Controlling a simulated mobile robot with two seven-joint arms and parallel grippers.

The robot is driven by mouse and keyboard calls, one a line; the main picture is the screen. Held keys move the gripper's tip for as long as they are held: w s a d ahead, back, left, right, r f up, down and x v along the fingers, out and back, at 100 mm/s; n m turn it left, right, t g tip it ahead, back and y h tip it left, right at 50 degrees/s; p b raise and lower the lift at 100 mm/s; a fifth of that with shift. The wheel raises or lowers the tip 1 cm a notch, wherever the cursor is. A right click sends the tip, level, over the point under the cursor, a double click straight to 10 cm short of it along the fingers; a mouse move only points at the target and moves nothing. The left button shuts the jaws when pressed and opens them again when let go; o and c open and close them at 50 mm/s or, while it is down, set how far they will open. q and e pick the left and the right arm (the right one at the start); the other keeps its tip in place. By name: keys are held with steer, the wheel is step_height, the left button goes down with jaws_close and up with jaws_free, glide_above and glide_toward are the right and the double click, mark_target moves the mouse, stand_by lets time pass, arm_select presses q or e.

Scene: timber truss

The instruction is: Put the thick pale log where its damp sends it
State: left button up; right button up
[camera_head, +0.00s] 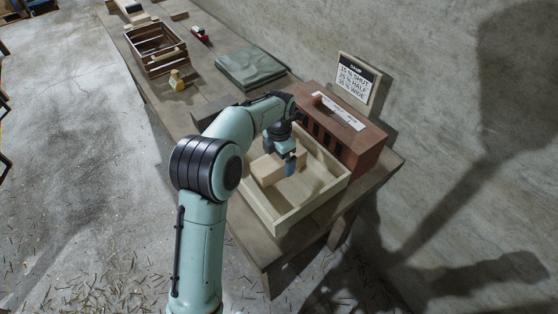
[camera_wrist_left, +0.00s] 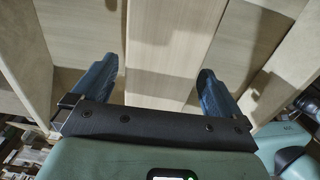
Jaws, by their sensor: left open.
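A thick pale log (camera_head: 268,171), a squared block, lies in a shallow pale wooden tray (camera_head: 270,218) on the bench. My left gripper (camera_head: 287,165) points down over the tray, at the log's right end. In the left wrist view its two blue fingers (camera_wrist_left: 157,70) are apart, with a pale wooden face (camera_wrist_left: 165,35) between them. I cannot tell whether the fingers touch the wood. A red-brown box (camera_head: 368,152) with dark slots in its front stands behind the tray. My right gripper is not in view.
A damp sign (camera_head: 357,82) leans at the wall, reading 15% shut, 25% half, 35% wide. A folded green cloth (camera_head: 250,67), a slatted crate (camera_head: 155,50), a small yellow object (camera_head: 177,80) and a red-and-black item (camera_head: 200,34) lie farther along the bench.

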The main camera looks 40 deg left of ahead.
arm_select(q)
step_height(320, 180, up, 10)
steer(key=p, duration=0.1)
steer(key=shift+r, duration=0.2)
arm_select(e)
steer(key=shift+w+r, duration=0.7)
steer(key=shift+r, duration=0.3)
